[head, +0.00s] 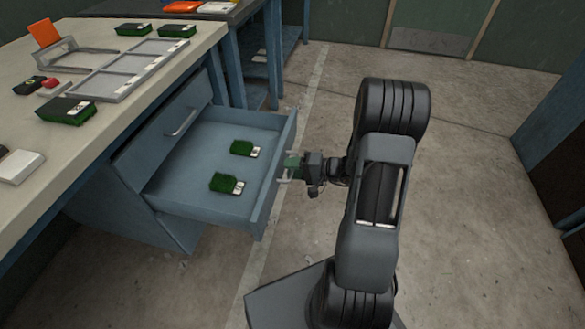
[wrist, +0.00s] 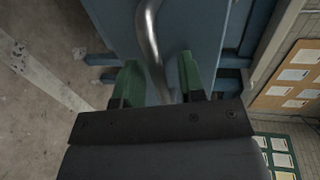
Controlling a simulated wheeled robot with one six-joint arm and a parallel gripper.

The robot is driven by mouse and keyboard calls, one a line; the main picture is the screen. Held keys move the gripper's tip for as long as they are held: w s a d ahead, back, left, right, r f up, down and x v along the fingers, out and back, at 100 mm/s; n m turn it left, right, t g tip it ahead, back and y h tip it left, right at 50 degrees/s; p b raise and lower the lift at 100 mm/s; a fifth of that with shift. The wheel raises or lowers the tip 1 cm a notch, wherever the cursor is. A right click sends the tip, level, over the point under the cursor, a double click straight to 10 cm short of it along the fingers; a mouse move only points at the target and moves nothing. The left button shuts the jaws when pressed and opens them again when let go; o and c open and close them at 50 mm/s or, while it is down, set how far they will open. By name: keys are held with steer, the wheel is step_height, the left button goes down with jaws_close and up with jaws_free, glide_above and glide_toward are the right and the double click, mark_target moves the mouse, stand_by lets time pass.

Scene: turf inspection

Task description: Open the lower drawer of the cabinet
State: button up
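The blue-grey cabinet (head: 130,205) stands under the bench top. Its lower drawer (head: 190,205) is pulled far out, and two green turf blocks with white labels (head: 243,148) (head: 226,183) lie in it. The upper drawer (head: 160,135) above it is shut and has a metal handle (head: 181,122). My gripper (head: 292,167) is at the lower drawer's front, by its handle (head: 284,180). In the wrist view the handle (wrist: 150,35) runs between my two green fingertips (wrist: 160,80), which stand apart with a gap visible beside the bar.
The bench top (head: 75,145) holds a grey tray (head: 105,95), several green blocks and an orange piece (head: 44,33). Concrete floor (head: 460,190) is free to the right of my arm. A dark blue cabinet (head: 555,130) stands at the right edge.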

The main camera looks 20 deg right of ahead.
steer(key=shift+d, duration=0.1)
steer(key=p+v, duration=0.3)
steer(key=v, duration=1)
steer(key=shift+s+d, duration=0.2)
steer(key=shift+d, duration=0.05)
steer(key=shift+r, duration=0.15)
steer(key=s+a+r+n+g+h+p, duration=0.2)
steer(key=a+r+h+p, duration=0.2)
steer(key=r+p, duration=0.6)
steer(key=s+a+r+n+g+h+p, duration=0.1)
steer(key=a+r+p, duration=0.5)
steer(key=r, duration=1.2)
steer(key=s+a+r+n+g+h+p, duration=0.2)
steer(key=a+r+h+p, duration=0.4)
steer(key=r+p, duration=0.7)
steer(key=shift+s+r+n+g+h+p, duration=0.35)
steer(key=shift+s+r+n+h, duration=0.45)
steer(key=shift+n, duration=0.4)
